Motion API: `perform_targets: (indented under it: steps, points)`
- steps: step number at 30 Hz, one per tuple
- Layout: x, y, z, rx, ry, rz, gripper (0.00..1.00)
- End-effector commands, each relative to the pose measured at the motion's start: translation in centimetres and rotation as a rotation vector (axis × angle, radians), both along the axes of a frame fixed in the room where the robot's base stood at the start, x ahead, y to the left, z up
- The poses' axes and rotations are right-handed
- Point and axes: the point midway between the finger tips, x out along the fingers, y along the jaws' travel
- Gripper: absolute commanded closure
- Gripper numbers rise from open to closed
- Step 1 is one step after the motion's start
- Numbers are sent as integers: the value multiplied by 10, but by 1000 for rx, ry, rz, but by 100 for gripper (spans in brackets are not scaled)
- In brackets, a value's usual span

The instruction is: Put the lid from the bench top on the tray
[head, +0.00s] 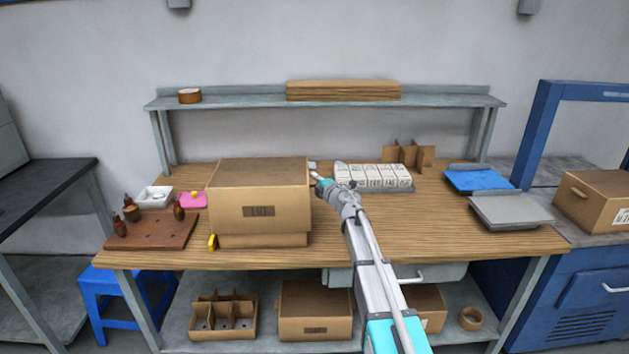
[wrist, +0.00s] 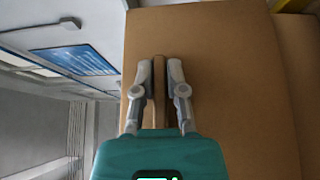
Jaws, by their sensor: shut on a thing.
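The lid (head: 258,199) is a large brown cardboard cover with a dark printed label on its front, at left of centre on the bench. Below it shows a narrower brown cardboard part, which looks like the tray (head: 265,240); the lid hides most of it. I cannot tell whether the lid rests on it or is held just above. My gripper (head: 317,178) is at the lid's upper right side. In the wrist view my gripper (wrist: 160,68) is shut on a thin cardboard edge, with the lid's broad brown face (wrist: 225,90) around it.
A brown board (head: 152,230) with dark bottles, a white tray (head: 154,196) and a pink item (head: 193,200) stand left of the lid. A yellow item (head: 213,242) is by its front left corner. White boxes (head: 372,177) stand behind my arm. The front right bench top is clear.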

Motion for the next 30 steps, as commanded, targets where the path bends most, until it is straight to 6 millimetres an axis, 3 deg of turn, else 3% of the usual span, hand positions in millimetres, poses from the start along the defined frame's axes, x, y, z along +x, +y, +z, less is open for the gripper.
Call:
perform_targets:
  steps: [30]
  points:
    - [0, -1, -23, 2, 0, -1, 100]
